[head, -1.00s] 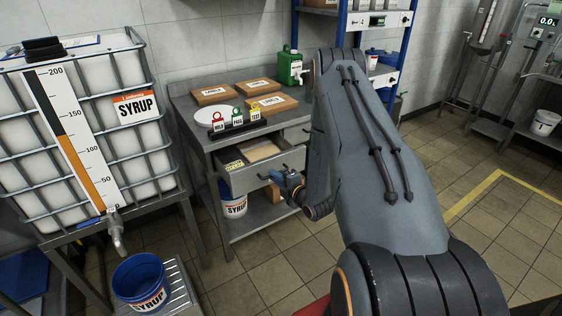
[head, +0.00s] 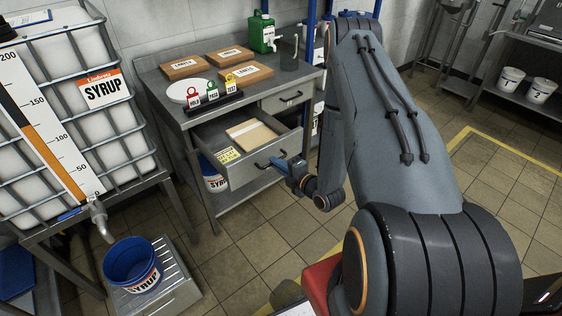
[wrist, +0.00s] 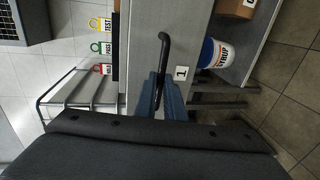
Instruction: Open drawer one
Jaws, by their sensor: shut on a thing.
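Drawer one (head: 240,172) is the left drawer of the grey metal table and stands pulled well out. A tan flat piece (head: 251,133) and a yellow label (head: 228,155) lie inside it. Its front (wrist: 187,35) bears a "1" plate in the wrist view. The dark bar handle (wrist: 165,45) runs between the blue fingers of my gripper (wrist: 160,92). My gripper (head: 281,164) is shut on this handle at the drawer's front. The fingers partly hide the handle in the head view.
A second drawer (head: 288,97) on the right is closed. HOLD, PASS and TEST tags (head: 212,93) stand on the tabletop among boxes. A syrup bucket (head: 213,178) sits below the drawer. A syrup tank (head: 70,110) and a blue bucket (head: 132,265) are at left.

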